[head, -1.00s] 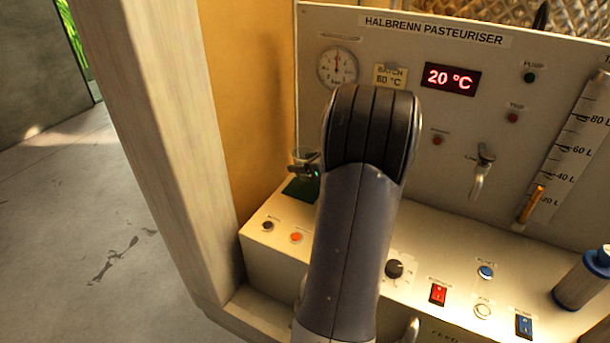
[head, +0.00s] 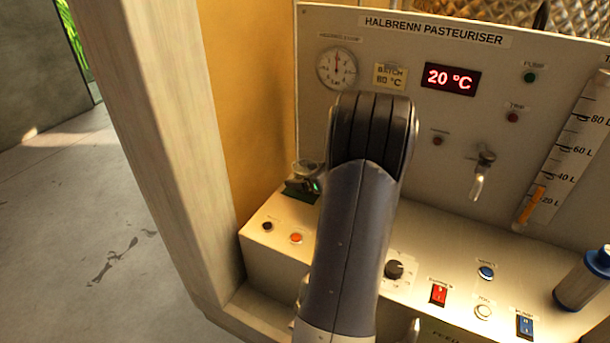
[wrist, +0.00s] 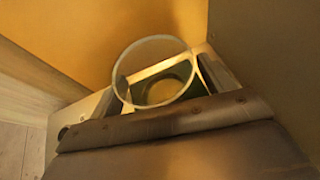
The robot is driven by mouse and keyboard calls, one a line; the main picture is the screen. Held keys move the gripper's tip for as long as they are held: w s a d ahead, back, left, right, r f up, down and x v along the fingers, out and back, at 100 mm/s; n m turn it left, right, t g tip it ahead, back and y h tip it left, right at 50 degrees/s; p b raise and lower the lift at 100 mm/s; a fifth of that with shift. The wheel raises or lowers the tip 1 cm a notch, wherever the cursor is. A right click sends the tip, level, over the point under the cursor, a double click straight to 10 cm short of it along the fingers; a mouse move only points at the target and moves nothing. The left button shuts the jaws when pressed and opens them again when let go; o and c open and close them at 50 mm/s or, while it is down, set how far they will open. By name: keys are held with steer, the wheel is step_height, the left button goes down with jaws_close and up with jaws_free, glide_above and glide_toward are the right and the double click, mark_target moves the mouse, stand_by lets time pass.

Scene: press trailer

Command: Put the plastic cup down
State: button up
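The clear plastic cup (head: 304,167) is upright at the back left corner of the machine's ledge, over a dark green pad (head: 297,190). In the wrist view I look down into the round rim of the cup (wrist: 150,42), with the dark pad beneath it. My gripper (head: 309,183) is at the cup, low over the pad, and appears shut on it; my own arm and wrist hide most of the fingers. I cannot tell whether the cup's base touches the pad.
The pasteuriser panel (head: 400,60) stands behind, with an orange wall (head: 240,90) close on the left. Buttons, a knob (head: 394,269), a red switch (head: 438,293) and a blue switch (head: 525,326) line the ledge in front. A blue-capped cylinder (head: 583,280) stands at right.

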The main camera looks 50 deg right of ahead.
mark_target(297, 166)
steer(key=shift+r, duration=0.1)
steer(key=shift+r, duration=0.2)
steer(key=v, duration=1.2)
steer(key=shift+f, duration=0.1)
steer(key=x, duration=1.2)
steer(key=shift+f, duration=0.1)
steer(key=shift+w+r, duration=0.1)
steer(key=shift+r, duration=1.4)
